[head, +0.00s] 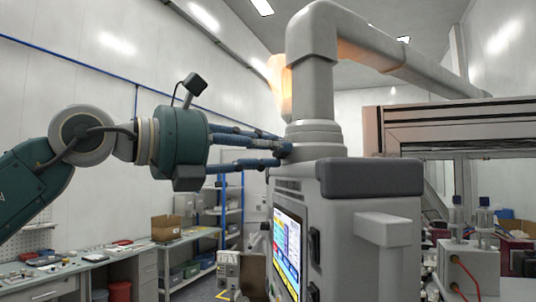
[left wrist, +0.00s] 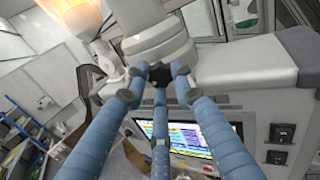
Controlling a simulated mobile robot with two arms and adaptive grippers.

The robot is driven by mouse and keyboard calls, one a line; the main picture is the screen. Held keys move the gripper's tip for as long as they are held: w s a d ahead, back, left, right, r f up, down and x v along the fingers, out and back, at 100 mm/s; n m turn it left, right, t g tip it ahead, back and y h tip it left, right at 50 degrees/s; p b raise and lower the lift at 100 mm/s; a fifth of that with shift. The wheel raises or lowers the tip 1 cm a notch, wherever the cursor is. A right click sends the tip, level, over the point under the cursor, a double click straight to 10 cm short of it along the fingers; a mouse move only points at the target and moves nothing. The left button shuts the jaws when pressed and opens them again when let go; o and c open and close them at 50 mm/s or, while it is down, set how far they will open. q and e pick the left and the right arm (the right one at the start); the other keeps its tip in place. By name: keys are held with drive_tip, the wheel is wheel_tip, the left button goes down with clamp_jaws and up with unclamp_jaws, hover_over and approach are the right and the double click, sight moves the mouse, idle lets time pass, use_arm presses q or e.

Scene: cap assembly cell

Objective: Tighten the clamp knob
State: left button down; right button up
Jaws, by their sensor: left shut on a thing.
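The clamp knob (left wrist: 159,76) is a small dark knob on the side of the grey collar (head: 315,137) at the foot of the thick pipe. My left gripper (head: 283,150) reaches in from the left, level with the collar. In the left wrist view its three blue fingers (left wrist: 157,72) close around the knob, and their tips cover part of it. In the head view the fingers hide most of the knob. The knob's turn angle cannot be told. My right gripper is not in view.
The grey machine housing (head: 345,225) stands below the collar, with a lit screen (head: 288,250) on its side. The pipe (head: 318,85) rises and bends away right. A glowing lamp cover (head: 280,90) is near the fingers. A workbench (head: 110,256) and shelves (head: 222,225) stand back left.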

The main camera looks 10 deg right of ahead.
use_arm(q)
drive_tip(key=shift+f+m, duration=0.15)
drive_tip(key=shift+m, duration=0.35)
drive_tip(key=c, duration=1.4)
unclamp_jaws()
drive_tip(key=shift+c, duration=0.2)
drive_tip(key=v, duration=1.2)
